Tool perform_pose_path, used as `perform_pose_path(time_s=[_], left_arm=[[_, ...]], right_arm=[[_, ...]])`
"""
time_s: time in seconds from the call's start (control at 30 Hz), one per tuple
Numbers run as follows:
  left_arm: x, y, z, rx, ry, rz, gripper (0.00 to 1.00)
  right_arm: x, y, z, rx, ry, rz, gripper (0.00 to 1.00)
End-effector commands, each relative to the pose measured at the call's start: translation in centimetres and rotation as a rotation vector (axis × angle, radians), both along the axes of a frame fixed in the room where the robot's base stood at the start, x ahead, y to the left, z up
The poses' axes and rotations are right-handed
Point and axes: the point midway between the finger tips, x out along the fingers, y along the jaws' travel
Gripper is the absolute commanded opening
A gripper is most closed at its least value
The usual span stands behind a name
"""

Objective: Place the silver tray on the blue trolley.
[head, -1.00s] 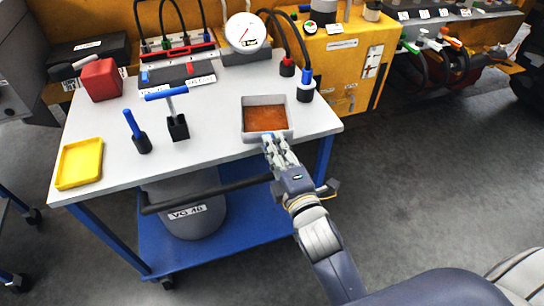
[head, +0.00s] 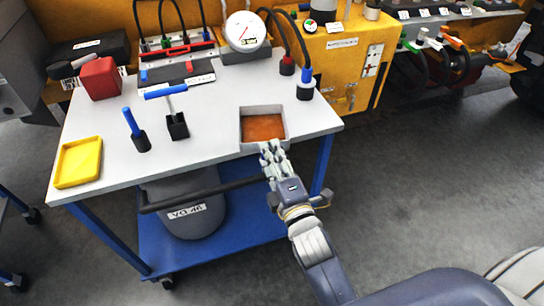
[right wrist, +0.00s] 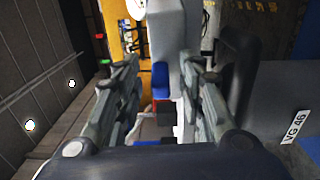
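The silver tray (head: 243,128), a shallow grey box with a rust-brown inside, is at the front right of the trolley's pale top. Its near wall is close to the top's front edge. I cannot tell whether it rests on the top or is held just above it. The blue trolley (head: 325,165) has a blue frame and lower shelf. In the right wrist view, the fingers (right wrist: 162,85) flank a pale grey surface. My left gripper is not in view.
On the trolley top are a yellow tray (head: 78,163), two blue-handled tools, a red block (head: 101,78), a dial gauge (head: 245,32) and a black connector with a blue collar (head: 306,86). A grey VG 46 cylinder (head: 190,217) stands below. The middle top is clear.

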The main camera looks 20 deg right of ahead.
Motion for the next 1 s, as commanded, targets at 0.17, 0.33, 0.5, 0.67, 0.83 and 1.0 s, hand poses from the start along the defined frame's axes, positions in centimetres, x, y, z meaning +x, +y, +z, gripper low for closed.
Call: perform_pose_path(time_s=[0.17, 0.33, 0.5, 0.67, 0.83, 1.0], left_arm=[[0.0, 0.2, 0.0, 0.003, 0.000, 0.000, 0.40], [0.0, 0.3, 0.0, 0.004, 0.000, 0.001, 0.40], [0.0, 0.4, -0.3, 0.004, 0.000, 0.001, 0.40], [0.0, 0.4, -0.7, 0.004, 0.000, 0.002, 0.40], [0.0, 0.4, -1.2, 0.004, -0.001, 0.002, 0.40], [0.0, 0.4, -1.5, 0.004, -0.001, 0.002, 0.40]], right_arm=[[0.0, 0.0, 0.0, 0.000, 0.000, 0.000, 0.36], [-0.5, 0.0, 0.1, 0.000, 0.002, 0.000, 0.36], [-3.0, -0.1, 0.0, -0.001, 0.003, 0.000, 0.36], [-6.0, -0.2, -0.1, 0.000, 0.004, 0.000, 0.36], [-9.0, -0.3, -0.1, 0.001, 0.005, 0.000, 0.36], [-10.9, -0.4, -0.1, 0.001, 0.001, 0.000, 0.36]])
